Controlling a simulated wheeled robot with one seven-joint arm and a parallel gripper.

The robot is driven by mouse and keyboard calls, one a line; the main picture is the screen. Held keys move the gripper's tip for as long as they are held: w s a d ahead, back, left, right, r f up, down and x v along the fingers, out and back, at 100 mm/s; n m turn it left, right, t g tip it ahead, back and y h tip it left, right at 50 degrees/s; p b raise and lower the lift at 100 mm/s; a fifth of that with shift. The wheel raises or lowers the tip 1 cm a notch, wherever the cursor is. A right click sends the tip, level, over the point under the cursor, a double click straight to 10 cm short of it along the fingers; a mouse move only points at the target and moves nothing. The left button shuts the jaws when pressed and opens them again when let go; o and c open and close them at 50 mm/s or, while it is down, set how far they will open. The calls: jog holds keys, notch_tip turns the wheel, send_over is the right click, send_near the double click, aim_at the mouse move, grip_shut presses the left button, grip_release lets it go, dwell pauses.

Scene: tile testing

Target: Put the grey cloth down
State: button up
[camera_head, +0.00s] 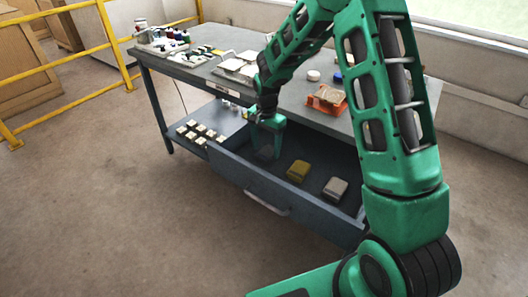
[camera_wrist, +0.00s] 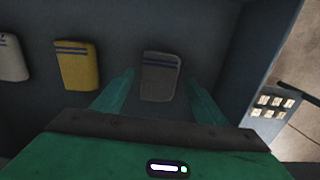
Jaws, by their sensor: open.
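The grey cloth (camera_wrist: 160,70), a folded pad with dark blue stripes near its far edge, lies flat on the dark floor of the open drawer. In the wrist view it sits between the spread fingers of my gripper (camera_wrist: 162,88). The fingers are open, with gaps on both sides of the cloth. In the head view my gripper (camera_head: 266,148) reaches down into the left part of the drawer (camera_head: 262,185) and largely hides the grey cloth.
A yellow cloth (camera_head: 298,170) and a pale cloth (camera_head: 336,188) lie to the right in the drawer. Drawer walls stand close around. Several small pale blocks (camera_head: 202,130) sit on the lower shelf. The workbench top (camera_head: 195,68) above carries tools and an orange holder (camera_head: 327,100).

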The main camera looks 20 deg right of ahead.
aim_at(266, 153)
notch_tip(266, 153, up, 10)
dwell(0.4)
jog(key=s+d+r+n+h, duration=0.1)
jog(key=s+d+r, duration=0.4)
jog(key=s+d, duration=0.3)
jog(key=s+d+r+n, duration=0.1)
jog(key=s+d+r, duration=0.45)
jog(key=s, duration=0.35)
jog(key=s+d+n, duration=0.1)
jog(key=s, duration=1)
jog(key=s+d+n+y, duration=0.1)
jog(key=s+d, duration=0.1)
jog(key=s, duration=0.9)
jog(key=shift+s+d+r, duration=0.2)
jog(key=shift+d, duration=0.1)
jog(key=shift+w+f, duration=0.25)
jog(key=shift+w, duration=0.45)
